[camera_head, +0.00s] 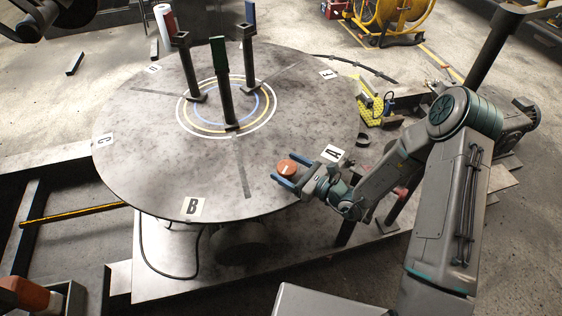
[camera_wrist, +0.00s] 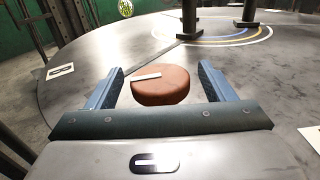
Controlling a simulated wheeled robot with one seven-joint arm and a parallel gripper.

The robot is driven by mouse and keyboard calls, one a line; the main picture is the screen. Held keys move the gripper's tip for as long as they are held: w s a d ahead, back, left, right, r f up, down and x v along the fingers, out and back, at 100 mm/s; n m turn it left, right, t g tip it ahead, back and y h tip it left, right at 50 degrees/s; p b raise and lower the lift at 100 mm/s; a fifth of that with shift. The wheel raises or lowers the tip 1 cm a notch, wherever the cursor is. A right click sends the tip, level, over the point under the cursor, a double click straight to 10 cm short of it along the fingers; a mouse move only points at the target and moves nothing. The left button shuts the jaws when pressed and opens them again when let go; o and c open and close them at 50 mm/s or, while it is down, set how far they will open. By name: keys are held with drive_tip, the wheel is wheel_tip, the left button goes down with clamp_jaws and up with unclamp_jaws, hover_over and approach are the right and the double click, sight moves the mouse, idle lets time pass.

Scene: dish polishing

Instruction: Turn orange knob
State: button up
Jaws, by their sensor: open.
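The orange knob (camera_head: 287,168) is a short round disc with a white bar marking on its top. In the head view it is at the right front part of the round table, near the rim. The jaws are open, with a visible gap on each side of the knob. Whatever is under the knob is hidden.
The knob is over a large round grey table (camera_head: 130,150) with letter labels, including B (camera_head: 192,208). Several upright posts (camera_head: 226,100) stand inside painted rings near its middle. A yellow piece (camera_head: 372,108) lies at the right. The tabletop left of the knob is clear.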

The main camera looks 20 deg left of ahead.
drive_tip(key=shift+x, duration=1.4)
drive_tip(key=c, duration=1)
drive_tip(key=shift+n+g, duration=0.4)
